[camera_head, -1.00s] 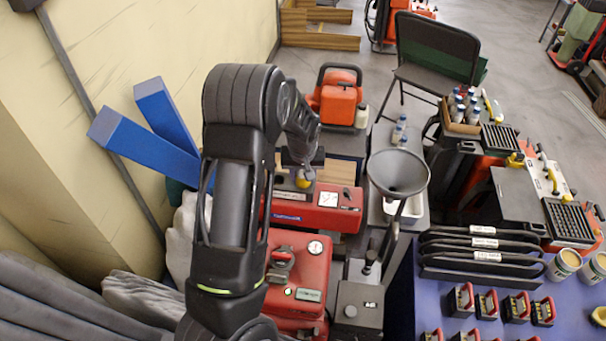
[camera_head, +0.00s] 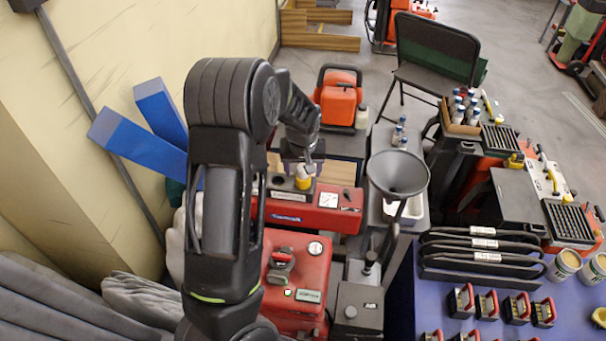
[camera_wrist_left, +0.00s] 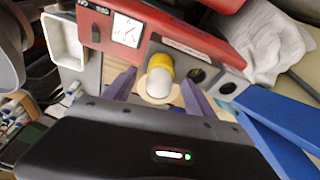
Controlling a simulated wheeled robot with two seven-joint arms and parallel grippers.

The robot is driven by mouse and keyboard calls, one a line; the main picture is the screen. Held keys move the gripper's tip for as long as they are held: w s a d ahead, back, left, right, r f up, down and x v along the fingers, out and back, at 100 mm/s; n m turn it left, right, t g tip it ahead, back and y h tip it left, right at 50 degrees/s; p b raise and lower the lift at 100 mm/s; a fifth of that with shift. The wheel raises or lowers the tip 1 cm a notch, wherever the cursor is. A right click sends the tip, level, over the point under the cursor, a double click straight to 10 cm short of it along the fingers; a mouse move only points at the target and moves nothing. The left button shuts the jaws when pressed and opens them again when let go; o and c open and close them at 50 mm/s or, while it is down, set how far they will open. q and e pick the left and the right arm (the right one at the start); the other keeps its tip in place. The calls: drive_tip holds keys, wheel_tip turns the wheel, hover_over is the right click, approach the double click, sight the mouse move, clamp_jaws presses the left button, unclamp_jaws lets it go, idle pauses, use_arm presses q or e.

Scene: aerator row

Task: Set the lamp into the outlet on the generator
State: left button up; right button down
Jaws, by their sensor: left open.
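The lamp (camera_head: 303,179), with a yellow collar and a white bulb, stands at the grey panel on the red generator (camera_head: 332,218). It also shows in the left wrist view (camera_wrist_left: 160,88), in line with two dark outlets (camera_wrist_left: 197,75) on the panel. Its lower end is hidden, so how deep it sits cannot be told. My left gripper (camera_head: 302,150) is over the lamp. In the left wrist view its open fingers (camera_wrist_left: 158,90) are on either side of the bulb, with gaps between. My right gripper is not in view.
A metal funnel (camera_head: 398,172) stands close to the right of the generator. A second red machine (camera_head: 300,268) is in front. Blue beams (camera_head: 150,142) lean at the left. A blue table (camera_head: 470,328) with several small red-handled blocks is at the right.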

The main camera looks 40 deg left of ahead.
use_arm(q)
drive_tip(key=v, duration=0.3)
drive_tip(key=shift+r, duration=0.35)
drive_tip(key=shift+d, duration=0.1)
